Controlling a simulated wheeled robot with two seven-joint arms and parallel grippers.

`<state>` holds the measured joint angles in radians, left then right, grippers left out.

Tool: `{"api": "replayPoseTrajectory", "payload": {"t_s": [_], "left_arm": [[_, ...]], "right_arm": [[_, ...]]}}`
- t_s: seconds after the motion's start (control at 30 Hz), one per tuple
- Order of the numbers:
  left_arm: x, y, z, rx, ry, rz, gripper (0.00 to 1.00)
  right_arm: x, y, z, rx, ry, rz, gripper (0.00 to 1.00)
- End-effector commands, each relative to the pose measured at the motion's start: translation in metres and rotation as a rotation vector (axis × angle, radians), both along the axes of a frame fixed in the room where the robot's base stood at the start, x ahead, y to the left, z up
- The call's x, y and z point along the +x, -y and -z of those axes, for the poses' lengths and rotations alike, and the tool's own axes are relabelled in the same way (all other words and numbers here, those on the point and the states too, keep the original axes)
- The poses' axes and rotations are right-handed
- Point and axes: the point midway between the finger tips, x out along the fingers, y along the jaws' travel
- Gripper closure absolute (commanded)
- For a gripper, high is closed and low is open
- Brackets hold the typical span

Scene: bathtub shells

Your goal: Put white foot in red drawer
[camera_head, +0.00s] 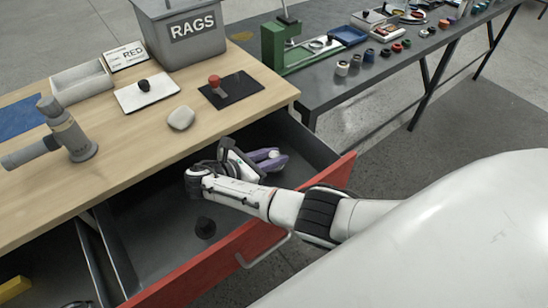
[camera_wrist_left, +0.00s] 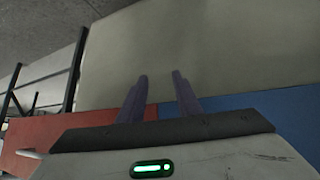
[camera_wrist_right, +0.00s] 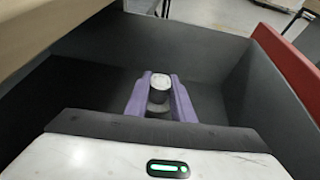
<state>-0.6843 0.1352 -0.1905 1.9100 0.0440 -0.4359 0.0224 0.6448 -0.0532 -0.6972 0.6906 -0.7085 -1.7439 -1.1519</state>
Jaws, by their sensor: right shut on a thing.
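The red drawer (camera_head: 205,264) is pulled open below the wooden bench, with a dark grey inside. My right gripper (camera_head: 268,158) is inside the drawer's outline, towards its far right corner. Its purple fingers are shut on the white foot (camera_wrist_right: 158,82), a small round piece with a pale top. In the right wrist view the foot stands between the fingertips (camera_wrist_right: 160,92), with the dark drawer walls around it. I cannot tell whether it touches the drawer floor. My left gripper (camera_wrist_left: 160,90) is open and empty, pointing at a plain grey surface; the head view does not show it.
The bench holds a grey RAGS bin (camera_head: 185,55), a white plate with a black knob (camera_head: 146,95), a black plate with a red knob (camera_head: 233,92) and a pale stone-like piece (camera_head: 181,118).

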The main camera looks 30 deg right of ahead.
Motion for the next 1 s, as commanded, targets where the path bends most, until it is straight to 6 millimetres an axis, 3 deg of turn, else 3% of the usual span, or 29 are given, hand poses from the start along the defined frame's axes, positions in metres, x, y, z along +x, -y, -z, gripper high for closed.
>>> {"api": "replayPoseTrajectory", "payload": {"t_s": [0.9,0.93,1.0], "left_arm": [[-0.001,0.0,0.009,0.0,-0.002,0.0,0.69],[-0.001,0.0,0.009,0.001,-0.003,0.0,0.69],[-0.001,0.0,0.009,0.001,-0.003,0.0,0.69]], "right_arm": [[0.0,0.0,0.019,0.0,0.0,0.0,1.0],[-0.001,0.0,0.019,0.0,0.0,0.0,0.73],[-0.001,0.0,0.019,0.0,-0.001,0.0,0.61]]}}
